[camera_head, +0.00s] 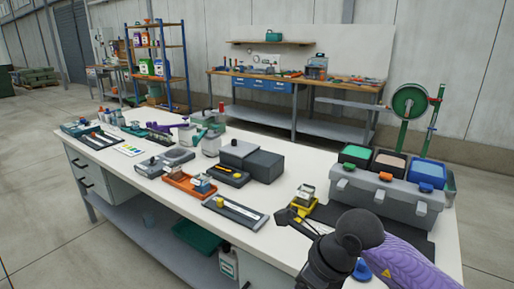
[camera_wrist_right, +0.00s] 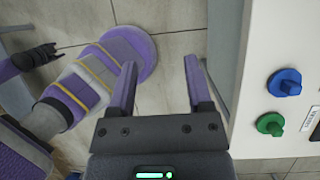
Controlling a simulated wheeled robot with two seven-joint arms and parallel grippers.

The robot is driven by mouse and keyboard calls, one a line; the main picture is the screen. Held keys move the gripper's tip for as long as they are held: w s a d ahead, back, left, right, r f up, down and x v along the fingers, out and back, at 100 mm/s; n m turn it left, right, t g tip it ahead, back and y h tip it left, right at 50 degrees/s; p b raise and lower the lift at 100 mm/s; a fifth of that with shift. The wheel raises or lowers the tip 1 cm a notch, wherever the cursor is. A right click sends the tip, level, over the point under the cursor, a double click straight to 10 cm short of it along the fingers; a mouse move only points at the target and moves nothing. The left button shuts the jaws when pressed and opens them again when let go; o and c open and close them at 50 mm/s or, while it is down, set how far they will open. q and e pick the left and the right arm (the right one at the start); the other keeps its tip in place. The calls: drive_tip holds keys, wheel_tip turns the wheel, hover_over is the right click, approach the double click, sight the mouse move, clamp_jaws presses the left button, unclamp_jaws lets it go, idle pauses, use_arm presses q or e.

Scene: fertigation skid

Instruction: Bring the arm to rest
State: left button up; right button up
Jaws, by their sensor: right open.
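My right arm (camera_head: 405,262), black and purple, comes into the head view from the lower right and reaches over the front right edge of the bench. Its black joint hides part of the bench top. My right gripper (camera_wrist_right: 160,63) shows in the right wrist view with its two purple fingers apart and nothing between them. The tiled floor shows beyond the fingers, and the white bench is to their right. In the head view I cannot make out the fingers.
The white bench (camera_head: 292,180) carries trays, an orange tray (camera_head: 188,187), dark boxes and a grey case (camera_head: 386,196) with coloured bins. A blue knob (camera_wrist_right: 284,82) and a green knob (camera_wrist_right: 271,124) are close right of the gripper. Open floor (camera_head: 30,190) lies left of the bench.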

drive_tip(key=a+f+m+y, duration=0.6)
drive_tip(key=f+m+y, duration=0.1)
drive_tip(key=m+y, duration=0.25)
drive_tip(key=s+d+f+m+t+h, duration=0.2)
drive_tip(key=d+f+m+t+h, duration=0.3)
drive_tip(key=f+m, duration=0.5)
drive_tip(key=s+d+f+m+t+h, duration=0.35)
drive_tip(key=d+f+m, duration=0.45)
drive_tip(key=m, duration=0.4)
drive_tip(key=s+d+f+m+g+h, duration=0.4)
drive_tip(key=s+f+m, duration=0.3)
drive_tip(key=s+f, duration=0.5)
drive_tip(key=s+d+f+m+g+h, duration=0.1)
drive_tip(key=s+m+g, duration=0.2)
drive_tip(key=s, duration=0.9)
drive_tip(key=s+d+f+m+g+h, duration=0.1)
drive_tip(key=s+f+m+g, duration=0.1)
drive_tip(key=s, duration=1)
drive_tip(key=shift+d+f+m+g, duration=0.2)
drive_tip(key=shift+d+m+g, duration=0.25)
drive_tip(key=shift+g, duration=0.7)
